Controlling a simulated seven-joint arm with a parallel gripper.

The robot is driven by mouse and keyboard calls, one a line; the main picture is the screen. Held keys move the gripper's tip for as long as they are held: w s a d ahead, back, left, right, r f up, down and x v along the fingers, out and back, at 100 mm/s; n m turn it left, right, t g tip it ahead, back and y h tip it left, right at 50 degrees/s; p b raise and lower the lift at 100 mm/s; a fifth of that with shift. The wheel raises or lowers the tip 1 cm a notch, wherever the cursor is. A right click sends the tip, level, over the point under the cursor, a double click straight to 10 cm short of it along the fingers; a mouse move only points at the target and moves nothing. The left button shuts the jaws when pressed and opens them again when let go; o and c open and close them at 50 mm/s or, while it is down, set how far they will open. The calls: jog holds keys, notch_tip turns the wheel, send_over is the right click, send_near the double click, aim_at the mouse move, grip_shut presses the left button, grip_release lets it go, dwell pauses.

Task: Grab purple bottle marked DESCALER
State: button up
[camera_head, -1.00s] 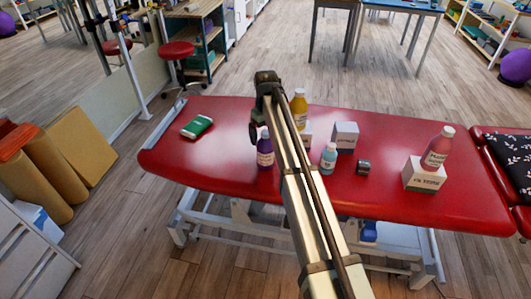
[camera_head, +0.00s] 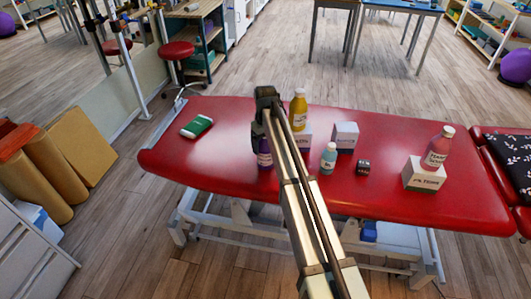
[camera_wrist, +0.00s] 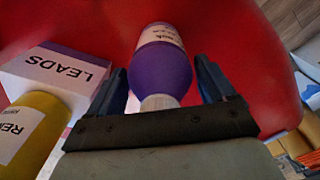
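The purple bottle (camera_head: 264,158) with a white cap and pale label stands on the red treatment table (camera_head: 225,120), partly hidden behind my arm in the head view. In the wrist view the purple bottle (camera_wrist: 162,70) lies between the two fingers of my gripper (camera_wrist: 163,88), its cap toward the palm. The fingers are apart, with a gap on both sides of the bottle. Its label is only partly seen and I cannot read the word on it. In the head view my gripper (camera_head: 262,115) is above the bottle, its fingers mostly hidden.
A box marked LEADS (camera_wrist: 55,75) and a yellow bottle (camera_wrist: 25,130) are close by on the left in the wrist view. A light blue bottle (camera_head: 328,158), a white box (camera_head: 345,136), a dark cube (camera_head: 363,167) and a pink bottle (camera_head: 437,148) on a box stand further right. A green item (camera_head: 197,126) lies left.

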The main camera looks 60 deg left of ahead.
jog(key=c, duration=1.2)
jog(key=shift+r, duration=0.1)
